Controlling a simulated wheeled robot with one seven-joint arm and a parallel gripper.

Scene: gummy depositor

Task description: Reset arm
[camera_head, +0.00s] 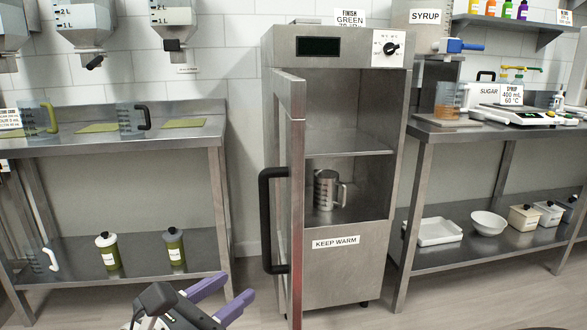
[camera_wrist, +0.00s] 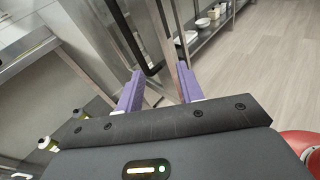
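My gripper (camera_head: 221,298) is at the bottom of the head view, low in front of the left table and the open warming cabinet. Its two purple fingers are apart with nothing between them. The fingers also show spread in the wrist view (camera_wrist: 159,88), with floor and steel uprights beyond them. Part of my arm is cut off by the lower edge of the head view.
The keep-warm cabinet (camera_head: 335,261) has its door (camera_head: 291,190) swung open, its black handle (camera_head: 266,220) facing left. A metal jug (camera_head: 325,190) stands inside. Steel tables stand left (camera_head: 75,148) and right (camera_head: 428,130). Floor (camera_wrist: 260,80) is clear at right in the wrist view.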

